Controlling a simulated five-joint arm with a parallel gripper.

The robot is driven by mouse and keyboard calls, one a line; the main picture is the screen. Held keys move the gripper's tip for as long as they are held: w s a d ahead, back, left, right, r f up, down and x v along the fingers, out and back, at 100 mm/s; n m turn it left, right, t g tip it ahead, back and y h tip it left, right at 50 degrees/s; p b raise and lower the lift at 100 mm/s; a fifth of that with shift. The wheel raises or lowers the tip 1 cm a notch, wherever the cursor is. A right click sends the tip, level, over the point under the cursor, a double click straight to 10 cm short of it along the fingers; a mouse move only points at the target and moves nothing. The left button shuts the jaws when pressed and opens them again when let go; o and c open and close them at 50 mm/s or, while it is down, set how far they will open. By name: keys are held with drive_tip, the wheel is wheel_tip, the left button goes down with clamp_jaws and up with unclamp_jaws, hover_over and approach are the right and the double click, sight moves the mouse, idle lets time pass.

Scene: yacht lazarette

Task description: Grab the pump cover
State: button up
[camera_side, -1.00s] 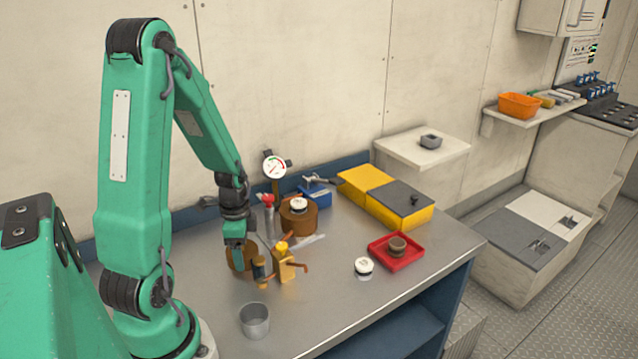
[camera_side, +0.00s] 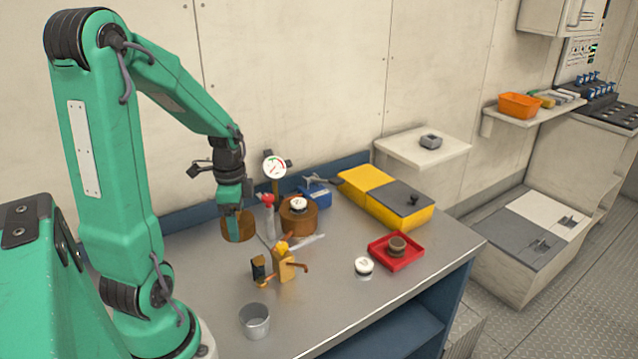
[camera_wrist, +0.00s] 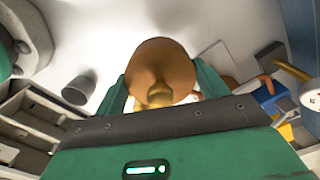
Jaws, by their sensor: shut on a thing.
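A bronze-brown round piece, which looks like the pump cover (camera_side: 230,226), is held between the fingers of my gripper (camera_side: 236,222). It hangs above the left part of the bench. In the wrist view the round cover (camera_wrist: 165,60) sits between the two green fingers, with a small knob-like part toward the palm. My gripper is shut on it, one finger on each side. In the side view a finger hides part of the cover.
Right of my gripper are a red-topped post (camera_side: 268,205), a brown drum (camera_side: 299,221) and a gauge (camera_side: 274,166). A yellow fitting (camera_side: 283,265), a metal cup (camera_side: 255,321) and a red tray (camera_side: 411,259) stand nearer the front. The front bench middle is fairly clear.

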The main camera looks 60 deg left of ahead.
drive_tip(key=shift+r, duration=0.5)
drive_tip(key=shift+r, duration=0.1)
